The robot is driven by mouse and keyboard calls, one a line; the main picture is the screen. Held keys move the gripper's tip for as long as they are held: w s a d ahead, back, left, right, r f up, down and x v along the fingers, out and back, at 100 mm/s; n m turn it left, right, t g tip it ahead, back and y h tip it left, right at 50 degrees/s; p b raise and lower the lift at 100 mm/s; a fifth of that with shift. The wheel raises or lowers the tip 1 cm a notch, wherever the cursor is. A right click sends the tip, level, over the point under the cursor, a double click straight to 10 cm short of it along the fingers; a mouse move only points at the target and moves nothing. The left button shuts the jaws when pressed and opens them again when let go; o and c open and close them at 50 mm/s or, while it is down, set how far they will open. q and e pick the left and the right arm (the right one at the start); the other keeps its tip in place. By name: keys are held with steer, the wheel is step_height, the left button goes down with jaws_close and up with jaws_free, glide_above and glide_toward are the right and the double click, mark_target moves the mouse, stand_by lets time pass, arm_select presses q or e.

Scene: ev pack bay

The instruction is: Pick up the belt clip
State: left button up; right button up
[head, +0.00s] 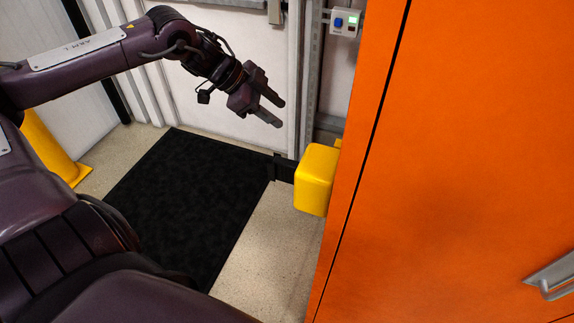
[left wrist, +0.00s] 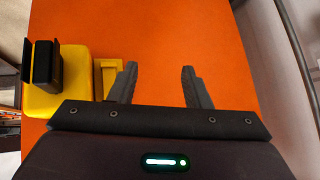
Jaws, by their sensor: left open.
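The belt clip appears to be the small black piece (head: 284,168) on the left side of the yellow housing (head: 316,180) in the head view. In the left wrist view the black clip (left wrist: 45,64) stands out in front of the yellow housing (left wrist: 62,98), at the far left. My left gripper (head: 279,113) is open and empty, above and slightly left of the housing in the head view. In the left wrist view its fingers (left wrist: 159,70) point at the bare orange surface, and the clip lies outside them to the left. My right gripper is not in view.
A large orange cabinet (head: 465,130) with a metal handle (head: 552,277) fills the right side. A black mat (head: 185,205) lies on the floor. A small box with a blue button (head: 344,22) is at the top. A yellow post (head: 50,145) stands at the left.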

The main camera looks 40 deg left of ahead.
arm_select(q)
steer(key=s+d+r+m+g, duration=0.1)
steer(key=s+d+r+g, duration=0.1)
steer(key=s+d, duration=0.2)
steer(key=r+m+g+y, duration=0.1)
steer(key=g+y, duration=0.2)
glide_above(286, 162)
steer(key=a, duration=0.2)
steer(key=shift+r, duration=0.2)
steer(key=shift+s+d+f, duration=0.15)
steer(key=shift+s, duration=0.15)
steer(key=shift+p+x, duration=0.35)
steer(key=shift+x, duration=0.5)
steer(key=p+x, duration=0.1)
steer(key=x, duration=0.3)
steer(key=shift+w+d+f, duration=0.15)
steer(key=shift+f, duration=0.05)
steer(key=shift+w+d+f, duration=0.15)
steer(key=shift+f, duration=0.5)
steer(key=shift+m, duration=0.3)
jaws_close()
